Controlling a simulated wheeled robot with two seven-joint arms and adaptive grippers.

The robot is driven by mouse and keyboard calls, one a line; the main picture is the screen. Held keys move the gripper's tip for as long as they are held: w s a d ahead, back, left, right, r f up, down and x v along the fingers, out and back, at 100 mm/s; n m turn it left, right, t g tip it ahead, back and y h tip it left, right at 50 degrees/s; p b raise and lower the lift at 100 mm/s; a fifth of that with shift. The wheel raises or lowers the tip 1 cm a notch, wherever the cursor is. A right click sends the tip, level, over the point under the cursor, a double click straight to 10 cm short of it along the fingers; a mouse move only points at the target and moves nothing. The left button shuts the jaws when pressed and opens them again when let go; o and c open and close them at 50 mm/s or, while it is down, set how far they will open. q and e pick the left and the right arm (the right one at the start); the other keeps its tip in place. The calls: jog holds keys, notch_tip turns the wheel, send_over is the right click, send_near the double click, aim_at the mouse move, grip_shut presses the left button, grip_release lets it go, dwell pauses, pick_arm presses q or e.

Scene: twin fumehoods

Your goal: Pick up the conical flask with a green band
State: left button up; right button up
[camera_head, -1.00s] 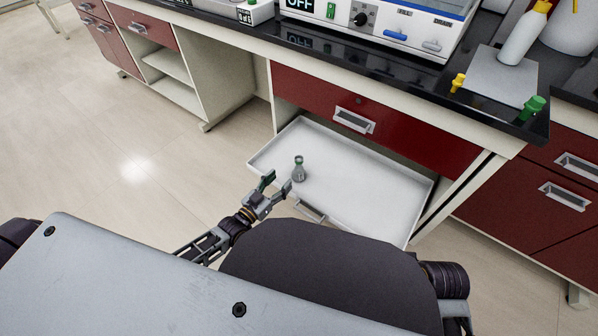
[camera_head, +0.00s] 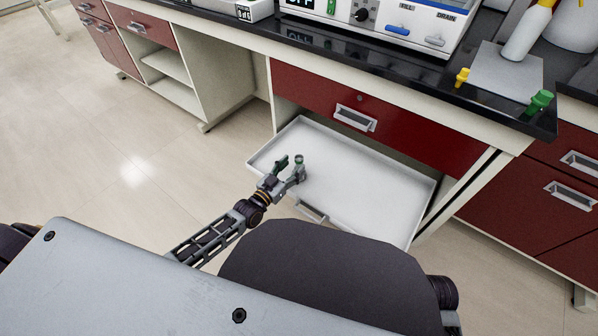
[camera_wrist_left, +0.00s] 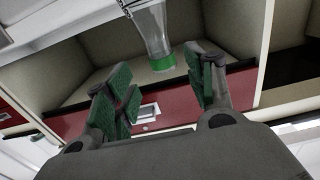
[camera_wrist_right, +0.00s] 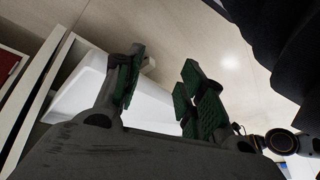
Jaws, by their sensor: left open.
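The conical flask (camera_head: 299,158) stands in the white pulled-out drawer (camera_head: 360,190). In the head view its mouth shows just behind my left gripper, and most of its body is hidden. In the left wrist view the clear flask (camera_wrist_left: 152,30) appears upside down, with a green band (camera_wrist_left: 163,63) at its neck. My left gripper (camera_head: 290,168) is open at the flask, and its green-padded fingers (camera_wrist_left: 160,80) show apart in the left wrist view, with the flask's neck ahead of the gap. My right gripper (camera_wrist_right: 160,75) is open and empty, seen only in its own wrist view.
The drawer's near handle (camera_head: 312,211) and rim lie below my left gripper. A red drawer front (camera_head: 400,125) and black countertop (camera_head: 480,100) overhang the drawer's back. The rest of the drawer is clear.

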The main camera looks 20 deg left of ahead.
aim_at(296, 161)
pick_arm(q)
jog(key=shift+w, duration=0.1)
pick_arm(e)
jog(key=shift+w+r, duration=0.1)
pick_arm(q)
jog(key=shift+w, duration=0.2)
jog(key=shift+w+d+b, duration=0.1)
jog(key=shift+w+b, duration=0.2)
jog(key=shift+b+x, duration=0.6)
jog(key=shift+x, duration=0.5)
jog(key=shift+w+d+r, duration=0.15)
jog(key=shift+w+r, duration=0.05)
jog(key=shift+w, duration=0.65)
pick_arm(e)
jog(key=shift+t+y, duration=0.3)
jog(key=shift+t, duration=0.2)
jog(key=shift+w+a+f, duration=0.1)
jog(key=shift+a+f, duration=0.1)
jog(key=shift+f, duration=0.6)
jog(key=shift+w+a+f, duration=0.15)
jog(key=shift+a+f, duration=0.1)
jog(key=shift+f, duration=0.5)
jog(key=shift+w+a+f, duration=0.1)
jog(key=shift+a+f, duration=0.1)
jog(key=shift+f, duration=0.6)
pick_arm(q)
grip_shut()
